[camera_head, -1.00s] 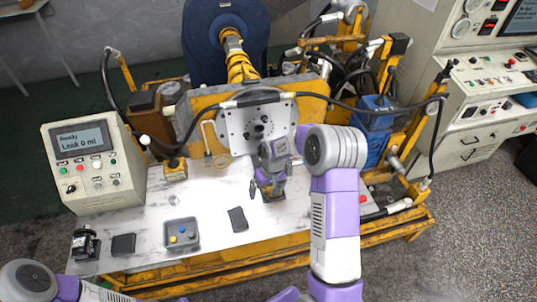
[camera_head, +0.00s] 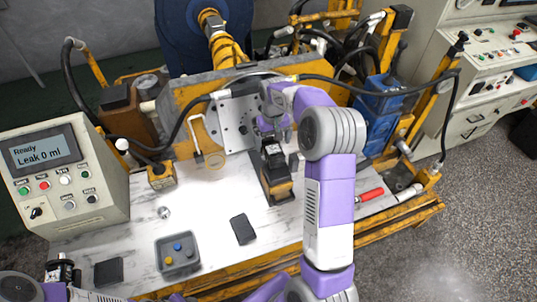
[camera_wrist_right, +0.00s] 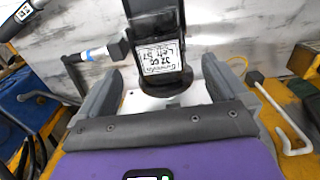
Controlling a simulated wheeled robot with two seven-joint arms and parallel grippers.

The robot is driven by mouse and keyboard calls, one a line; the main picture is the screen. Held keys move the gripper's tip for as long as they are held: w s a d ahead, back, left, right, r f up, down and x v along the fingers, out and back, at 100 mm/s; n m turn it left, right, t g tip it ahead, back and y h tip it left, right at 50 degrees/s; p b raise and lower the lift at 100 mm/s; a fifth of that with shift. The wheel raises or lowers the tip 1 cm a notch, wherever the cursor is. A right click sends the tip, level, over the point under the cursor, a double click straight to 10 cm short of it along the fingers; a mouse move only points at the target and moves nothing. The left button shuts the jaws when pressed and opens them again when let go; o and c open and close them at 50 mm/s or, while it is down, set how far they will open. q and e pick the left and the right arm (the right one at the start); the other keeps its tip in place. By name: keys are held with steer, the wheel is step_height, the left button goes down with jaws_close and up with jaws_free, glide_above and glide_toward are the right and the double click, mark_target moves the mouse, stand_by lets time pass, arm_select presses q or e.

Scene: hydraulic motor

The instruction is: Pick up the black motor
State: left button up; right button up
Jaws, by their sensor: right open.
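A black motor (camera_head: 273,163) with a white label stands on the bench in front of the round-holed metal plate. It has a yellow-orange part (camera_head: 281,188) at its near end. In the right wrist view the black motor (camera_wrist_right: 158,50) lies between my two open fingers, its label marked "32 cc". My right gripper (camera_head: 272,129) is above and behind the motor in the head view, open; whether the fingers touch it I cannot tell. Another small black motor-like part (camera_head: 62,271) stands at the lower left of the bench. My left gripper is out of view.
The metal plate (camera_head: 232,122) stands close behind my right gripper. A hose crosses above it. A grey tray (camera_head: 178,254) with coloured caps and a dark block (camera_head: 242,229) lie on the bench. The control box (camera_head: 70,170) reads "Ready, Leak 0 ml". A red-handled tool (camera_head: 369,195) lies at the right.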

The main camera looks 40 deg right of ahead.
mark_target(272, 153)
steer(key=shift+s+f+b, duration=0.2)
steer(key=shift+f+b, duration=0.1)
steer(key=shift+f, duration=0.95)
step_height(272, 153, down, 5)
steer(key=shift+w+a+b, duration=0.1)
steer(key=shift+w+b, duration=0.05)
steer(key=shift+b, duration=0.65)
steer(key=c, duration=1.4)
steer(key=shift+w+r, duration=0.15)
steer(key=shift+r, duration=0.2)
steer(key=shift+c, duration=0.2)
step_height(272, 153, up, 10)
steer(key=p, duration=0.2)
steer(key=shift+f+p, duration=0.15)
steer(key=shift+p, duration=0.25)
